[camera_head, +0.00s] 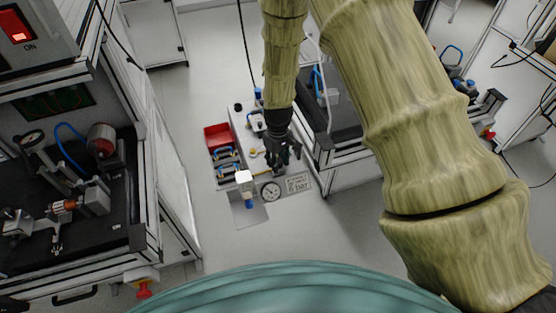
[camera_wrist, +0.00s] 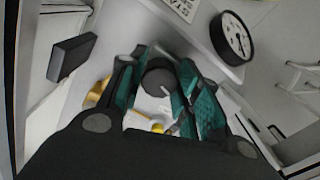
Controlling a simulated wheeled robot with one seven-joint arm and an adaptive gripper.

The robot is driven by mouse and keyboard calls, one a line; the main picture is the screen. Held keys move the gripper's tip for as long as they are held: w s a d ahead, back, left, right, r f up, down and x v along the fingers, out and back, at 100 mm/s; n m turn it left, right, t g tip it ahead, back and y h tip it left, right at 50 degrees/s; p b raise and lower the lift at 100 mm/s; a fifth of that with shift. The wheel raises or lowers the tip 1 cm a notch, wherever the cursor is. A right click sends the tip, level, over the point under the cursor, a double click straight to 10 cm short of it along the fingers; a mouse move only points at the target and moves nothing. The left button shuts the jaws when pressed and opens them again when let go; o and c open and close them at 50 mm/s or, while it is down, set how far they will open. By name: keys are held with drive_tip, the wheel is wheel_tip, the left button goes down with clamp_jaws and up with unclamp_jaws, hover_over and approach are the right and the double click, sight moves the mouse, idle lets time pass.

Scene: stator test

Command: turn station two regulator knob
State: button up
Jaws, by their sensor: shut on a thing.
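My gripper (camera_wrist: 157,88) has its teal-padded fingers closed around a dark round knob (camera_wrist: 158,80) with a pale pointer line, seen in the wrist view. The knob sits above a white body with brass and yellow fittings. In the head view my gripper (camera_head: 283,158) is at the station's regulator area, and the knob is hidden there behind the fingers. A round pressure gauge (camera_wrist: 235,38) with a white face is close by at the upper right of the wrist view.
A red bin (camera_head: 218,136) and blue-handled parts stand left of my gripper. A white device with a blue bottom (camera_head: 245,188) is at the panel's front. A black block (camera_wrist: 72,57) is left of the fingers. A framed bench (camera_head: 345,125) stands close on the right.

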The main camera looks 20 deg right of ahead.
drive_tip(key=m, duration=0.4)
drive_tip(key=shift+m, duration=2.3)
drive_tip(key=o, duration=1)
drive_tip(key=shift+o, duration=0.2)
drive_tip(key=shift+r, duration=0.1)
wheel_tip(320, 180, up, 12)
drive_tip(key=shift+a, duration=0.1)
